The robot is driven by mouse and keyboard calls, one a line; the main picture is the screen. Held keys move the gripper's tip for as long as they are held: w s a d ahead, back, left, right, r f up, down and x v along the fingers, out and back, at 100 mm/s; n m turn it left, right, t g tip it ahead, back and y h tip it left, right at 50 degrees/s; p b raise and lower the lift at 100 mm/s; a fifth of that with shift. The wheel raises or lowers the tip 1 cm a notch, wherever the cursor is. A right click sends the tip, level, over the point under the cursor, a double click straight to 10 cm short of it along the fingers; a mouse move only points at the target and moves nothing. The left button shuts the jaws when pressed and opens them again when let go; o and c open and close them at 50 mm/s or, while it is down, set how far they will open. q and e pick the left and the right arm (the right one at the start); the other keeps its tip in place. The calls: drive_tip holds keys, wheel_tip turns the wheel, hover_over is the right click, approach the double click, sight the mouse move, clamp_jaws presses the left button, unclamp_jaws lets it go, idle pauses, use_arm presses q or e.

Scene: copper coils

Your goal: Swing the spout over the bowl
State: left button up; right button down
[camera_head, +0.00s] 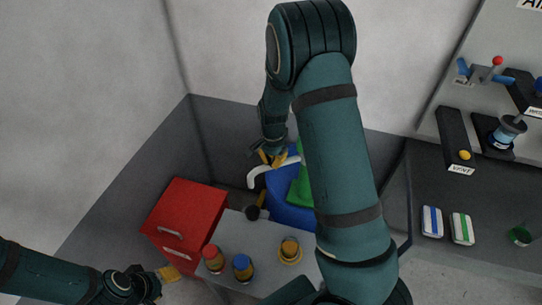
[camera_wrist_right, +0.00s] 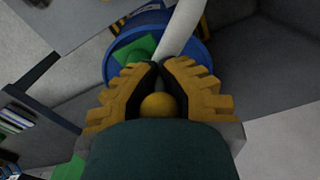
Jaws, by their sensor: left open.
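A white curved spout (camera_head: 268,174) shows beside my right gripper (camera_head: 273,158) in the head view. That vessel (camera_head: 287,212) is partly hidden by my right arm in the head view. My right gripper (camera_wrist_right: 160,66) has its fingers closed around a yellow round knob (camera_wrist_right: 158,106). What the knob joins is hidden. My left gripper (camera_head: 168,275) is open and empty at the lower left, apart from the spout.
A red drawer cabinet (camera_head: 187,218) stands left of a grey table (camera_head: 228,228) with several coloured-top bottles. A green object (camera_head: 300,188) is at the blue vessel.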

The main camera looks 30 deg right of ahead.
drive_tip(key=s+d+n, duration=0.3)
drive_tip(key=s+n, duration=0.7)
drive_tip(key=s, duration=0.2)
drive_tip(key=shift+n+b, duration=0.3)
drive_tip(key=shift+b, duration=0.1)
drive_tip(key=shift+d, duration=0.1)
drive_tip(key=c, duration=1.1)
unclamp_jaws()
drive_tip(key=shift+s, duration=0.1)
drive_tip(key=shift+o, duration=0.2)
wheel_tip(320, 180, up, 12)
